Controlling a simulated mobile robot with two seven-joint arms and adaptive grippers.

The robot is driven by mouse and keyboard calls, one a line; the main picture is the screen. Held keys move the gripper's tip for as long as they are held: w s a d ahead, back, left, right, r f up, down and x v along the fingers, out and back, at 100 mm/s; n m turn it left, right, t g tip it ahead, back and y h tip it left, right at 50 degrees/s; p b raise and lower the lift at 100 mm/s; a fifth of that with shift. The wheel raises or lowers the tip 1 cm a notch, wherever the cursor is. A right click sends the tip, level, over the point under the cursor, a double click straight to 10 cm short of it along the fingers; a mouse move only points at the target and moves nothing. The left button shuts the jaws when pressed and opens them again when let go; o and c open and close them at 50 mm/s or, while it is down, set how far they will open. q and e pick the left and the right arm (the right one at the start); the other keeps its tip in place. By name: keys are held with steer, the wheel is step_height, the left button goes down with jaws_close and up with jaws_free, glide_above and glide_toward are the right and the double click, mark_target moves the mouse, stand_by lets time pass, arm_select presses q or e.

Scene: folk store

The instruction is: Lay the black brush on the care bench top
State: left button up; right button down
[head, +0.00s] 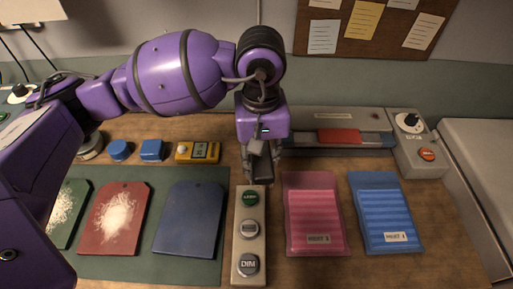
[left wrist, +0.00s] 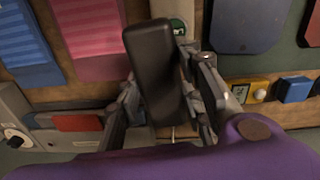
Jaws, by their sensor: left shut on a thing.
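My left gripper (head: 263,165) points down over the wooden bench top (head: 270,277), just behind a panel of round buttons. It is shut on the black brush (left wrist: 153,62), a long dark block with rounded corners that shows between the two fingers in the left wrist view. In the head view the brush is mostly hidden by the gripper. I cannot tell whether it touches the bench. My right gripper is in neither view.
The button panel (head: 237,231) stands at the middle front. Pink (head: 315,250) and blue (head: 386,249) ribbed packets lie to its right. Coloured boards, including a dark blue one (head: 189,216), lie on a green mat to its left. A grey unit with a red piece (head: 339,136) stands behind.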

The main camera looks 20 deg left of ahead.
arm_select(q)
steer(key=shift+m, duration=0.5)
steer(key=w+a+f, duration=0.2)
steer(key=w+f, duration=0.1)
steer(key=w+a+f, duration=0.2)
steer(key=w, duration=0.2)
steer(key=w+a+f+p, duration=0.1)
steer(key=w+a+f, duration=0.1)
steer(key=w+f, duration=0.1)
steer(key=shift+w+a+f, duration=0.1)
steer(key=shift+w+f, duration=0.25)
steer(key=shift+w, duration=0.25)
steer(key=shift+w+a+f, duration=0.25)
steer(key=shift+w+f, duration=0.2)
steer(key=shift+f, duration=1.65)
steer(key=shift+f, duration=0.1)
steer(key=shift+f, duration=0.2)
steer(key=o, duration=1.3)
steer(key=shift+r, duration=0.1)
